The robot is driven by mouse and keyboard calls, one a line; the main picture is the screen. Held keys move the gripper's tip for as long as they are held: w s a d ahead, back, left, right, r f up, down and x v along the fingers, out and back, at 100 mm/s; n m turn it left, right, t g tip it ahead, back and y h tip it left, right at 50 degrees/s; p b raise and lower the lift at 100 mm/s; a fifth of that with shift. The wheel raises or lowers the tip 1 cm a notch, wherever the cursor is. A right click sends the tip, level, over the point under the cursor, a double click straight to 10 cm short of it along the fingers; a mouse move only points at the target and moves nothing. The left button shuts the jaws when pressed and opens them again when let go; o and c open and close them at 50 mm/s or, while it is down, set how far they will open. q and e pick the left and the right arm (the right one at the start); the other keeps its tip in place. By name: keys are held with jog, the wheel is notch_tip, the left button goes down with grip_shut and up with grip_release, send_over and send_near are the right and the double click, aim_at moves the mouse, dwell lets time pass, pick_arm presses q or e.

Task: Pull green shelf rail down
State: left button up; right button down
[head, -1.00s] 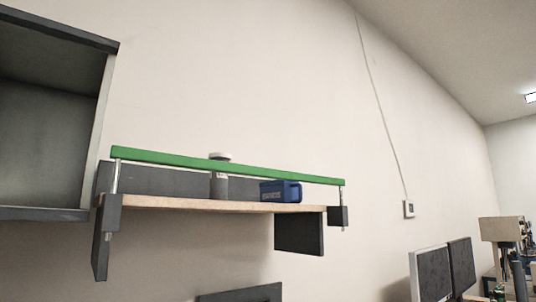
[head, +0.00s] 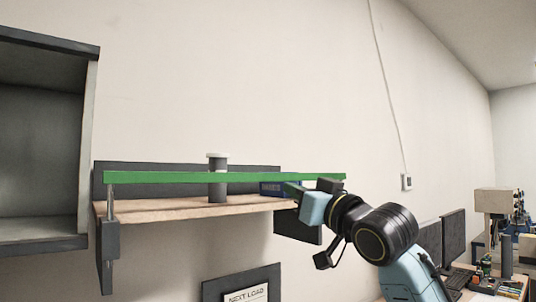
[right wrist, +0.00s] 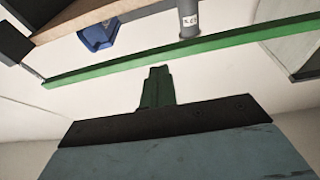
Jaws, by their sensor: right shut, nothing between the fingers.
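The green rail (head: 170,178) runs level along the front of a wooden shelf (head: 150,208), raised above the board. A thin metal post (head: 110,203) carries its left end; the right post is hidden behind my arm. My right gripper (head: 289,189) is at the rail's right part, with its fingers shut and empty. In the right wrist view, the fingertips (right wrist: 158,72) lie just short of the rail (right wrist: 215,41) in the picture; I cannot tell whether they touch it. My left gripper is not in view.
On the shelf stand a grey canister (head: 218,188) and a blue bin (head: 270,188), partly hidden. A dark open cabinet (head: 40,150) hangs on the left. A dark sign panel (head: 215,290) is below the shelf. Monitors stand at the lower right.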

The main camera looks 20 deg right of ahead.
jog(key=s+a+r+n+y, duration=0.1)
jog(key=s+r, duration=0.2)
jog(key=r, duration=0.2)
jog(key=shift+s, duration=0.4)
jog(key=shift+w+r, duration=0.1)
notch_tip(320, 180, up, 3)
jog(key=p, duration=0.5)
send_over(260, 177)
jog(key=s+d, duration=0.2)
jog(key=f, duration=0.2)
jog(key=w+f, duration=0.1)
jog(key=f, duration=0.1)
jog(key=shift+a, duration=0.25)
